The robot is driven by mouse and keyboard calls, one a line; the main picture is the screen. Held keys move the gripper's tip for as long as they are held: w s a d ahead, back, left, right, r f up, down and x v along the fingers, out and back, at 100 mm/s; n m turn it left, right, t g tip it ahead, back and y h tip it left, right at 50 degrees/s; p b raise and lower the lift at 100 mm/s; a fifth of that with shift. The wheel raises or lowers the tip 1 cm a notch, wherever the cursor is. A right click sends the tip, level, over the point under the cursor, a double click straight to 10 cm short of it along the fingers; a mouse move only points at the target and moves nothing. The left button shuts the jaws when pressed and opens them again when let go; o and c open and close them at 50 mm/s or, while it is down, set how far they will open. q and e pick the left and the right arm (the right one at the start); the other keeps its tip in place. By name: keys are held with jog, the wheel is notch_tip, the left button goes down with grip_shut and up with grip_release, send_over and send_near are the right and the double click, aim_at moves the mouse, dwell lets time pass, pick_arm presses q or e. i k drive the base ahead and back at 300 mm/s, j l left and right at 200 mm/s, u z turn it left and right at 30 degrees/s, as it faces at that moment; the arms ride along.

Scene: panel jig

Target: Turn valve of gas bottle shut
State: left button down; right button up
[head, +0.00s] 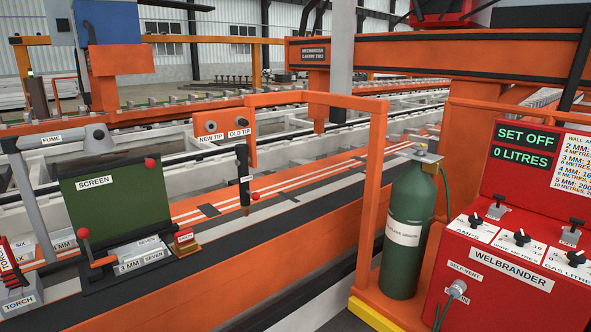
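I cannot tell from here how far the valve is turned. A dark green hose (447,190) runs down beside the bottle. Neither of my grippers shows in the head view.
A red Welbrander machine (510,277) with knobs stands right of the bottle; its display (523,146) reads "SET OFF 0 LITRES". An orange guard rail (371,190) stands left of the bottle. A green screen (115,197) and a torch (18,290) are at the left.

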aim_at(420, 147)
jog(key=z, duration=1.5)
jog(key=i, duration=0.1)
jog(key=i+l+u, duration=0.1)
jog(key=i+l, duration=0.2)
jog(key=i, duration=0.15)
jog(key=i+l, duration=0.3)
jog(key=i, duration=0.15)
jog(key=i+u, duration=0.1)
jog(key=u, duration=1.35)
